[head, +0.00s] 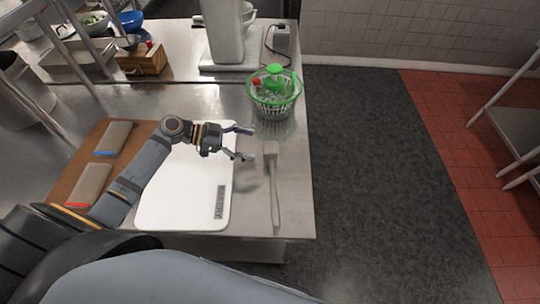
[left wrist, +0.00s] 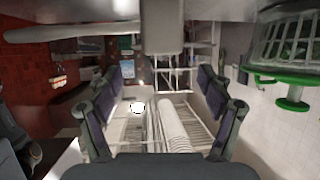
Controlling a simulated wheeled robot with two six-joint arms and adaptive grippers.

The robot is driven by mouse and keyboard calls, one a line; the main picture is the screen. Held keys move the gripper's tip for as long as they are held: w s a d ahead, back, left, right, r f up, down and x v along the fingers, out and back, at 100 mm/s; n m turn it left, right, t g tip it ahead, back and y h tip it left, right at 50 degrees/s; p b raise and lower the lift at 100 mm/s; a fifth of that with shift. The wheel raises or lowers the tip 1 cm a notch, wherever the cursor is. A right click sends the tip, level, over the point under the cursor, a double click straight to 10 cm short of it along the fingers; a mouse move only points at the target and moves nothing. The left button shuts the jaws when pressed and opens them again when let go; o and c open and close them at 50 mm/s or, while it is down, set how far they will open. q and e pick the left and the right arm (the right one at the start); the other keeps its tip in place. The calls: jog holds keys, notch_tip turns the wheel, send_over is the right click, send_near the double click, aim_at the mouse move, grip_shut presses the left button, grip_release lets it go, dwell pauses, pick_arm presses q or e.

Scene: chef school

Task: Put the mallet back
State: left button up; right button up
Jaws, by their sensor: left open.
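The mallet (head: 271,152) lies on the steel counter (head: 297,205), right of the white cutting board (head: 170,208). Its pale block head is at the far end and its thin handle points toward the near edge. My left gripper (head: 250,143) is open and empty, over the board's right edge. Its fingertips point right, just left of the mallet head. In the left wrist view, which looks upside down, the mallet head (left wrist: 163,25) shows at top centre, beyond the open fingers (left wrist: 163,78), with the handle stretching left. My right gripper is not in view.
A green salad spinner (head: 275,90) stands just beyond the mallet. A pale appliance (head: 225,40) stands behind. The floor right of the counter is clear.

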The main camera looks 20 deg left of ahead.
aim_at(268, 147)
pick_arm(q)
jog(key=shift+x, duration=1.25)
jog(key=shift+w+d, duration=0.15)
jog(key=shift+p, duration=0.3)
jog(key=p+x, duration=0.3)
jog(key=x, duration=0.1)
jog(key=shift+w+d, duration=0.2)
jog(key=shift+w+d+f, duration=0.1)
jog(key=shift+d+f, duration=0.15)
jog(key=shift+f, duration=0.05)
jog(key=shift+a, duration=0.15)
jog(key=shift+c, duration=1)
jog(key=c, duration=1.2)
grip_shut()
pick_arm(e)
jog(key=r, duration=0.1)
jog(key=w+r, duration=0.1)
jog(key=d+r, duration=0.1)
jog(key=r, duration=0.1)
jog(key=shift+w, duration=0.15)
